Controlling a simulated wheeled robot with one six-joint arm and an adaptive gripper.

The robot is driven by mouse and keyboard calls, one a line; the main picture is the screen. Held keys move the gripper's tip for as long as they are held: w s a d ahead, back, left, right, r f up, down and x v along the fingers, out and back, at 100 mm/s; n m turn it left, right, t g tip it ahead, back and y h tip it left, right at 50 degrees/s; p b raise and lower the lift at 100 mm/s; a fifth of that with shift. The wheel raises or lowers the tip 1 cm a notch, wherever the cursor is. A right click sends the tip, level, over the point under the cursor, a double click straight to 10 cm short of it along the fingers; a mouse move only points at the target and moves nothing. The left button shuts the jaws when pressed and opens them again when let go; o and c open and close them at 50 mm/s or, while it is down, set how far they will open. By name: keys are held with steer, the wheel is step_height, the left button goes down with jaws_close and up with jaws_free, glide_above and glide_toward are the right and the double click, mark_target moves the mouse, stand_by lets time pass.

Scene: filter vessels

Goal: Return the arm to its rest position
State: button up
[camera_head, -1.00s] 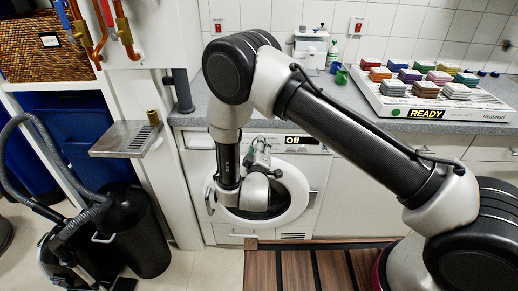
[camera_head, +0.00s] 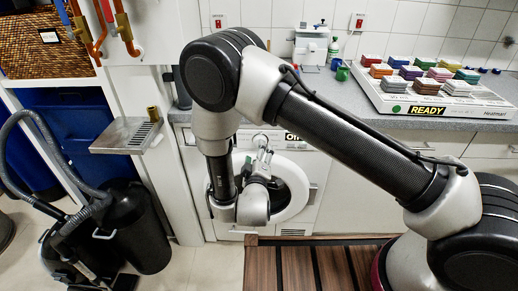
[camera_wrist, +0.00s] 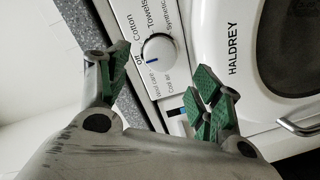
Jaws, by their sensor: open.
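My gripper (camera_head: 262,145) shows small in the head view at the end of my bent arm, in front of the white washing machine (camera_head: 300,185). In the wrist view my gripper (camera_wrist: 160,88) is open, its green-padded fingers apart with nothing held between them. The machine's dial (camera_wrist: 158,49) and control panel (camera_wrist: 145,20) show behind and between the fingers. I cannot tell the exact gap between fingers and panel. My wrist and forearm cover part of the machine and its round door in the head view.
A grey counter (camera_head: 395,122) runs above the machine, bearing a tray of coloured stacks (camera_head: 400,105) marked READY. A metal shelf (camera_head: 125,137) with a brass piece juts out at left. A black vacuum (camera_head: 130,230) stands on the floor. Wooden slats (camera_head: 300,268) lie in front.

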steer(key=shift+s, duration=0.65)
